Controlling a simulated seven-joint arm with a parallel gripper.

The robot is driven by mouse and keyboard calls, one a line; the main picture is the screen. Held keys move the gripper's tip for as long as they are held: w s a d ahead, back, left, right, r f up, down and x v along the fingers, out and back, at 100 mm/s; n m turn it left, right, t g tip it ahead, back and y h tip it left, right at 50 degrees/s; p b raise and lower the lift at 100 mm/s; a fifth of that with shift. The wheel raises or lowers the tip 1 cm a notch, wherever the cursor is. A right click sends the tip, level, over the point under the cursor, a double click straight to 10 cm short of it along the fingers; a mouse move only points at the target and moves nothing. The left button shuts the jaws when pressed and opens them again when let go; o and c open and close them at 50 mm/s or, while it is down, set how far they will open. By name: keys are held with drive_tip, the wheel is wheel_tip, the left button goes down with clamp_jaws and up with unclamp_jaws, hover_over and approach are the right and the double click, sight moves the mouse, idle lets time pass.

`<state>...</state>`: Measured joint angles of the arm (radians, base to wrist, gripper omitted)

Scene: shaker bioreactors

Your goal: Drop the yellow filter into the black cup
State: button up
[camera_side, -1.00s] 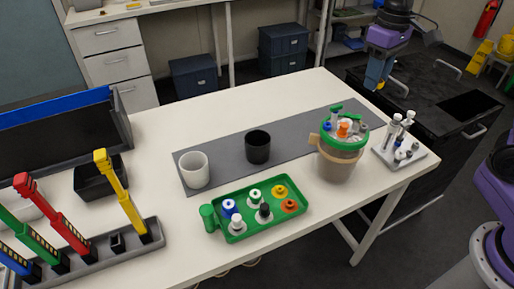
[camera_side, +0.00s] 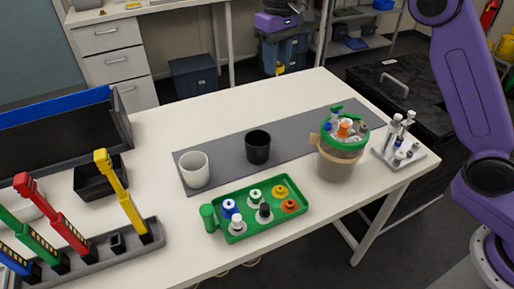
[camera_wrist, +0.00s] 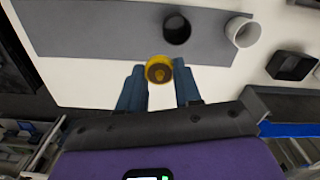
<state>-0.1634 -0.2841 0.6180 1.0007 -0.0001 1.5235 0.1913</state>
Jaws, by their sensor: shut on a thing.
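My gripper (camera_side: 278,62) is shut on the yellow filter (camera_side: 280,70), high up, and appears in front of the dark blue bins behind the table in the side view. In the wrist view the yellow filter (camera_wrist: 159,68), round with a brown middle, sits between the two blue fingers of my gripper (camera_wrist: 159,77). The black cup (camera_side: 257,147) stands upright on the grey mat (camera_side: 225,163). In the wrist view the black cup (camera_wrist: 177,28) is just above and slightly right of the filter, apart from it.
A white cup (camera_side: 194,169) stands left of the black cup. A green tray (camera_side: 245,235) of coloured caps is in front. A green-lidded vessel (camera_side: 341,160) and a tube rack (camera_side: 400,155) stand right. A black bin (camera_side: 90,182) and coloured pipettes are left.

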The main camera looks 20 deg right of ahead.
wheel_tip(320, 180, down, 20)
drive_tip(key=w+a, duration=0.1)
drive_tip(key=a, duration=0.1)
drive_tip(key=shift+a+r, duration=0.15)
drive_tip(key=shift+a, duration=0.1)
idle(0.7)
drive_tip(key=o, duration=1.1)
drive_tip(key=shift+o, duration=0.2)
wheel_tip(320, 180, up, 18)
drive_tip(key=shift+f, duration=0.25)
